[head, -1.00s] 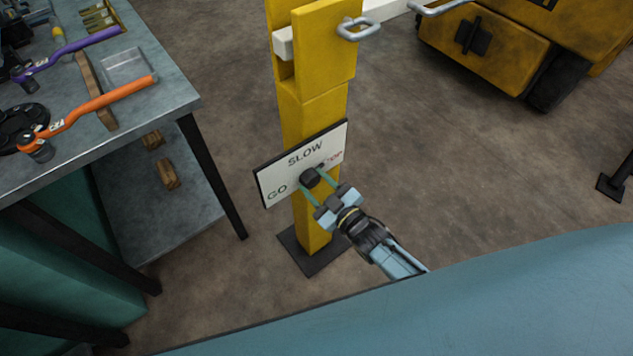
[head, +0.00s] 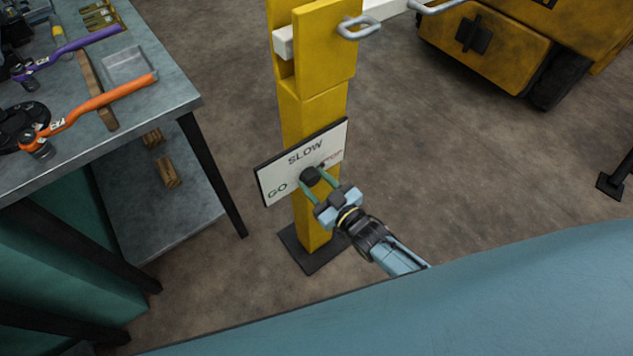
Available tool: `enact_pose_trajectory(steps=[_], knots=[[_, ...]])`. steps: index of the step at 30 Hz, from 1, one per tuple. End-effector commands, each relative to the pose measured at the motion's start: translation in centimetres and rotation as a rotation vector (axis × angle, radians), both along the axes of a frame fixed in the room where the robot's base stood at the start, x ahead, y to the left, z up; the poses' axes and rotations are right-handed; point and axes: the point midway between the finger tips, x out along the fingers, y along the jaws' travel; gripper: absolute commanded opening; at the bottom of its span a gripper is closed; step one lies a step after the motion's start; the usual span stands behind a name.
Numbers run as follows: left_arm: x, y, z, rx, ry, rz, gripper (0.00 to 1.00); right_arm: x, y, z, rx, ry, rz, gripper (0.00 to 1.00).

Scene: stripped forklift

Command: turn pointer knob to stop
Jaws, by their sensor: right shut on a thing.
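A white sign plate (head: 273,182) is fixed to a yellow post (head: 315,112) and reads GO at left, SLOW at top and a partly covered red STOP at right. The dark pointer knob (head: 310,176) sits at the middle of the plate. A small dark tip by the knob points up and right, at the start of the red word. My right gripper (head: 314,180) comes in from the lower right, its green fingers shut on the knob, one at each side. My left gripper is not in view.
A grey workbench (head: 185,95) with orange (head: 105,100) and purple (head: 85,42) handled tools stands at the left. A yellow forklift body (head: 500,45) is at the upper right.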

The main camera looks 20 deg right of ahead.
Motion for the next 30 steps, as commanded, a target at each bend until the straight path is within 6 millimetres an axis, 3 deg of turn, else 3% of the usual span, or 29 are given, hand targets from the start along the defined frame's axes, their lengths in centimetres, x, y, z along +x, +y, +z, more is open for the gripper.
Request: enact_pose_trajectory(steps=[1,6,17,22,30], knots=[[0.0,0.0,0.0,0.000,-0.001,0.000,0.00,0.0,0.0,0.0,0.003,0.002,-0.002,0.45],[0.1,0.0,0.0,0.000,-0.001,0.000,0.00,0.0,0.0,0.0,0.002,0.002,-0.001,0.64],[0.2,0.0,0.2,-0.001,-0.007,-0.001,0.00,-0.6,-0.2,0.0,0.000,0.002,0.000,0.64],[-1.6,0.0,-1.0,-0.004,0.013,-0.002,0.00,-2.9,-1.2,0.1,-0.001,0.004,-0.001,0.64],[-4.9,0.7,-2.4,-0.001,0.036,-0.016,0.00,-8.7,-3.5,0.1,-0.001,0.004,-0.001,0.64]])
